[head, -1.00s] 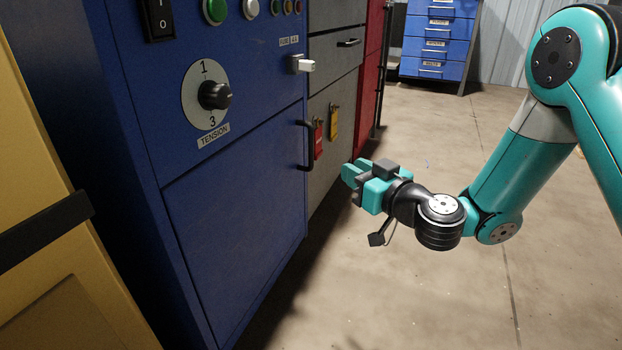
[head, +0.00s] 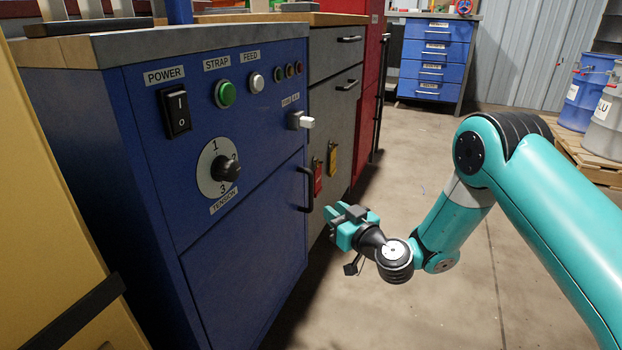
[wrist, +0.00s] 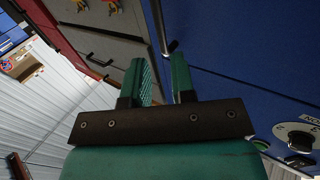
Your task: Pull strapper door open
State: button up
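The blue strapper (head: 262,140) stands at the left in the head view, with power switch, buttons and tension knob. Its door (head: 245,265) is the lower blue panel and sits flush, closed. The door's black upright bar handle (head: 306,188) is at the panel's upper right edge. My gripper (head: 340,226) is right of and a little below the handle in the picture, apart from it. In the wrist view my gripper (wrist: 158,68) has its two green fingers apart with nothing between them. The handle's dark end (wrist: 171,46) shows just beyond the fingertips, near the right finger.
A grey drawer cabinet (head: 335,125) with red and yellow padlocks and a red cabinet (head: 368,90) stand beyond the strapper. A yellow cabinet (head: 60,200) is close at the left. Drums (head: 588,95) stand far right.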

aim_at(312, 193)
jog(key=x, duration=0.9)
jog(key=shift+w+a+f, duration=0.15)
jog(key=shift+w+a+b, duration=0.3)
jog(key=shift+w+b, duration=0.05)
jog(key=shift+w, duration=0.2)
grip_shut()
